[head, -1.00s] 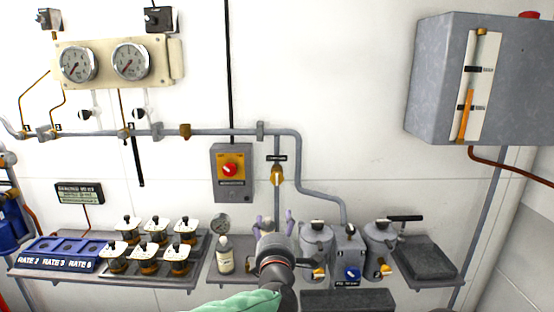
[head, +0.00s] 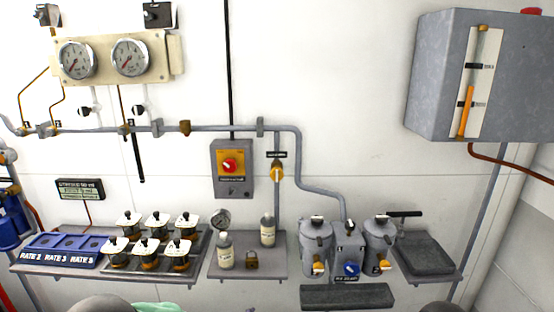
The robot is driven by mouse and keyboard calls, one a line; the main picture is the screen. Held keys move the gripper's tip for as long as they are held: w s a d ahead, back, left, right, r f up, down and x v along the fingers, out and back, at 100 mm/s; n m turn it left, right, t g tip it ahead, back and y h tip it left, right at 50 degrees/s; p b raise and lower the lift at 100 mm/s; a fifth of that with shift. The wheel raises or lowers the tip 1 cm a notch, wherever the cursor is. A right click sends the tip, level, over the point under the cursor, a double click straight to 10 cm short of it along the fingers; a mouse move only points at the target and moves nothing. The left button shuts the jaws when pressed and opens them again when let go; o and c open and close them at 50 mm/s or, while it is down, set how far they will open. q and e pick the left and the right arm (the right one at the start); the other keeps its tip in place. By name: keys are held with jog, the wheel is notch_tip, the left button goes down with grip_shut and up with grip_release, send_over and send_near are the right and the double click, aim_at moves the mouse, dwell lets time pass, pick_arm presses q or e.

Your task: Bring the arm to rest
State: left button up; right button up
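Neither of my grippers shows in the head view now. Only small parts of my own arms show at the bottom edge: a grey rounded part with a green piece at the left, and a grey rounded part at the right. Whether the grippers are open or shut is hidden. The middle shelf (head: 270,271) holds two small bottles, one in front (head: 225,254) and one behind (head: 267,232), a brass padlock (head: 251,261) and a small round gauge (head: 221,219).
A rack of white-topped jars (head: 150,250) and a blue tray (head: 62,248) stand at the left. Grey canisters (head: 316,245) and a dark tray (head: 425,252) stand at the right. A grey box (head: 440,80) juts from the wall at upper right. The space before the middle shelf is clear.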

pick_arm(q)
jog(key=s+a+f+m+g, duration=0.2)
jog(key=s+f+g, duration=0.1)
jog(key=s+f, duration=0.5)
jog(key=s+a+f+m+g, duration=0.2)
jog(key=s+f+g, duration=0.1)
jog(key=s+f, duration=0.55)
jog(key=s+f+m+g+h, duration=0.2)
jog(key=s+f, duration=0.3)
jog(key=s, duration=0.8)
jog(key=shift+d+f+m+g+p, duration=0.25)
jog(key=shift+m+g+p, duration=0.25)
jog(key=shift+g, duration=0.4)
